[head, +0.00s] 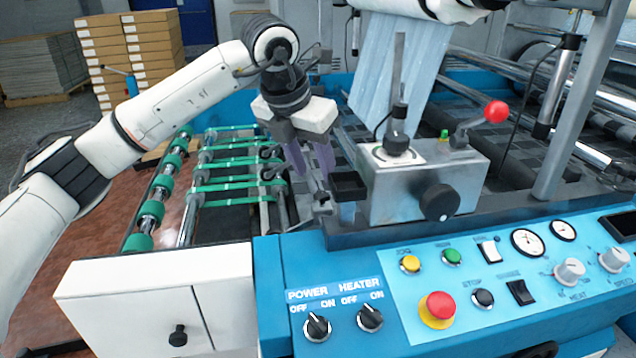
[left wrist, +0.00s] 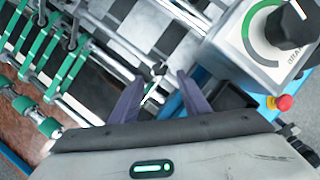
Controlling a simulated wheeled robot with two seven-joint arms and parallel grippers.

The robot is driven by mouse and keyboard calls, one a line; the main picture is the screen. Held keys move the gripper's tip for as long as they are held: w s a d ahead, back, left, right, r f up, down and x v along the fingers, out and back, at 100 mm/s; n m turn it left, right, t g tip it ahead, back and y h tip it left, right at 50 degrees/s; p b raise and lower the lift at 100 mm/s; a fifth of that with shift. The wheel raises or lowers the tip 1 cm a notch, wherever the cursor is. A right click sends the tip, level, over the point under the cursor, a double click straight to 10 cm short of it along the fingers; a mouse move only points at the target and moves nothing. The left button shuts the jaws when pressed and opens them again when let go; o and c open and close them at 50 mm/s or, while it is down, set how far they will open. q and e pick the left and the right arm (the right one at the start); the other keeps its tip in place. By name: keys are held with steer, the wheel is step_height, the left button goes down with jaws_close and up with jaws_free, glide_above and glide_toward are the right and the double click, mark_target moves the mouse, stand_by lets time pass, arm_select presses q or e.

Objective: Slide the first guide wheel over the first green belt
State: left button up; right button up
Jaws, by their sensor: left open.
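Several green belts (head: 235,187) run side by side on the roller frame at the left of the machine. Dark guide wheels (head: 269,173) sit at their right ends. I cannot tell which belt or wheel is the first. The belts also show at the left of the left wrist view (left wrist: 68,80). My left gripper (head: 316,171) is open, its two purple fingers pointing down, to the right of the belts and wheels. In the left wrist view the fingers (left wrist: 160,78) stand apart, with a small metal fitting (left wrist: 157,88) visible between them. My right gripper is not in view.
A grey control box (head: 425,190) with a black knob and red-balled lever stands close right of the gripper. A small black tray (head: 348,186) lies between them. The blue control panel (head: 400,290) is in front. Green-ringed rollers (head: 152,207) lie left.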

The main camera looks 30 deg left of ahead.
arm_select(q)
steer(key=shift+v, duration=2.4)
